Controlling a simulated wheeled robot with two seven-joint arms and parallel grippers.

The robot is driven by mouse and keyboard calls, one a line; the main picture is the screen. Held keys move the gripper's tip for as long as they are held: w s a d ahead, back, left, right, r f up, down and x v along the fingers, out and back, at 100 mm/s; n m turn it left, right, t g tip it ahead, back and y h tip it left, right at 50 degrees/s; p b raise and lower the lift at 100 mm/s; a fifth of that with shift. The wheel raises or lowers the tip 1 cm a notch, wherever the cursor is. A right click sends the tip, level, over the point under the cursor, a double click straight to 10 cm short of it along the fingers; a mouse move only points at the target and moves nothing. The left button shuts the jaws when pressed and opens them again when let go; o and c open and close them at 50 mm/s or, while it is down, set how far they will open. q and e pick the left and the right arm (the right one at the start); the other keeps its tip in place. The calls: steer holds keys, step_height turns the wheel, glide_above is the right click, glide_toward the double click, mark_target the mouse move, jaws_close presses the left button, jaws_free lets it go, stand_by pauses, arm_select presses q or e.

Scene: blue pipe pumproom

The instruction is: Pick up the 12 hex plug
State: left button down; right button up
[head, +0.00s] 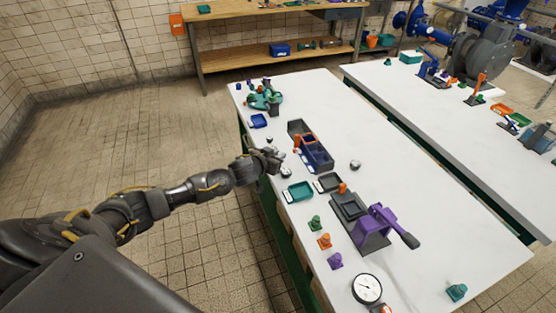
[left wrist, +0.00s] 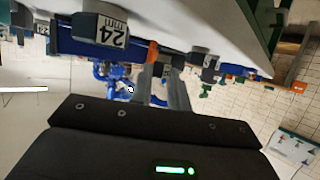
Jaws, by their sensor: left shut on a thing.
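My left gripper (head: 272,159) reaches in from the left, over the near-left edge of the white table (head: 425,225). In the left wrist view its fingers (left wrist: 164,78) are closed on a small grey piece (left wrist: 170,60), apparently the 12 hex plug; its marking cannot be read and the fingers partly hide it. A larger grey plug marked 24 mm (left wrist: 100,28) shows at the upper left of that view. In the head view, small silver plugs lie near the gripper, one just right of and below it (head: 286,172) and one farther right (head: 355,165). My right gripper is not in view.
A blue divided tray (head: 316,156) stands right of the gripper. A teal tray (head: 299,191) and a purple press (head: 376,226) are nearer. A dial gauge (head: 367,289) lies at the front. A second white table (head: 440,105) stands to the right. The floor at left is clear.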

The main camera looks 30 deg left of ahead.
arm_select(q)
steer(key=s+a+r+b, duration=0.1)
steer(key=s+a+r, duration=0.6)
steer(key=a+r, duration=0.3)
steer(key=shift+a+r, duration=0.4)
steer(key=shift+a, duration=0.7)
